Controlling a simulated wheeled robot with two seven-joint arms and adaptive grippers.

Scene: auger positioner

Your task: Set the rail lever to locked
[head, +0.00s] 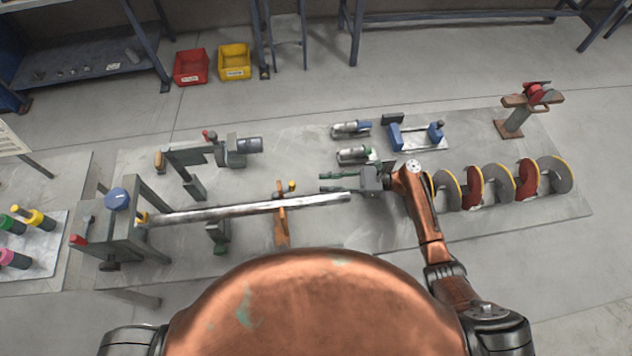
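A long grey bar (250,208) runs across the bench, from a grey frame stand (135,232) on the left to near my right gripper. An orange upright bracket (282,225) crosses it, with a small yellow knob (292,185) just behind. A red-tipped handle (78,239) shows at the far left of the stand. I cannot tell which of these parts is the rail lever or how it is set. My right gripper (324,183) points left, fingers apart and empty, just behind the bar's right end and right of the yellow knob. My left gripper is out of view.
Auger flights (500,188) in grey and red line the right side. Two motor-like cylinders (352,130) and a blue-ended fixture (418,135) stand behind my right gripper. A blue round knob (117,199) tops the left stand. Red (191,68) and yellow bins (235,62) sit on the floor behind.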

